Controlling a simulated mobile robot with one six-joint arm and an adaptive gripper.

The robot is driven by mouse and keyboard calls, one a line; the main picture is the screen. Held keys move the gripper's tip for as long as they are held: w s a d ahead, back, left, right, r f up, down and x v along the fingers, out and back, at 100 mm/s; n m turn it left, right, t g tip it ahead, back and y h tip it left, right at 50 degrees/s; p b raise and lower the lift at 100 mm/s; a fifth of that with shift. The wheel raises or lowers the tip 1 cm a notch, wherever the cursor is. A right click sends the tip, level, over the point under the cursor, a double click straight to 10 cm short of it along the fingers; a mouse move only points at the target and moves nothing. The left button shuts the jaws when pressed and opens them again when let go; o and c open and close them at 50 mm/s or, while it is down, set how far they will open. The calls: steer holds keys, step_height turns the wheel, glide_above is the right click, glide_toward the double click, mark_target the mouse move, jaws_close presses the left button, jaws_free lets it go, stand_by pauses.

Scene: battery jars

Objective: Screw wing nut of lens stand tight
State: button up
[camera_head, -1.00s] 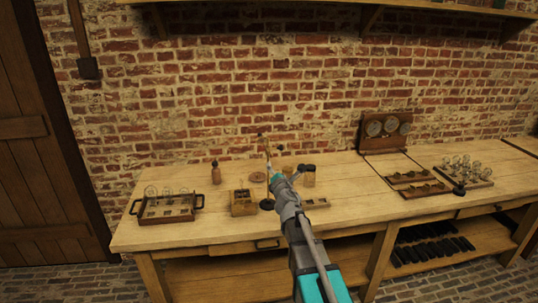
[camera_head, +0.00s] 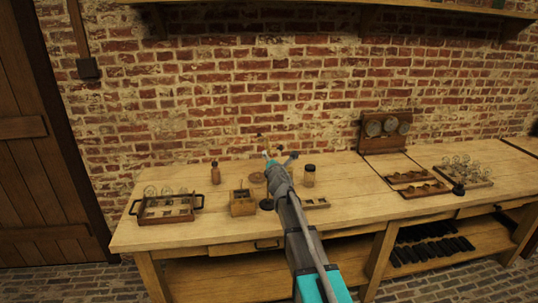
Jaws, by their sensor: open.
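The lens stand (camera_head: 267,204) is on the bench, with its dark round base just left of my arm. Most of its upright is hidden behind my arm, and small parts near its top show against the brick wall. The wing nut is too small or covered to make out. My gripper (camera_head: 267,155) is open, up at the stand's upper part in this view. I cannot tell whether it touches the stand or how its fingers lie around the nut.
A wooden box with compartments (camera_head: 242,207) and a brown bottle (camera_head: 215,173) stand to the left. A handled tray (camera_head: 166,215) with glass jars is farther left. A dark-capped jar (camera_head: 309,176) stands right of my arm. The bench middle (camera_head: 350,190) is clear.

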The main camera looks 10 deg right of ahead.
mark_target(269, 152)
steer(key=shift+w, duration=2.25)
steer(key=c, duration=1.2)
steer(key=shift+o, duration=0.2)
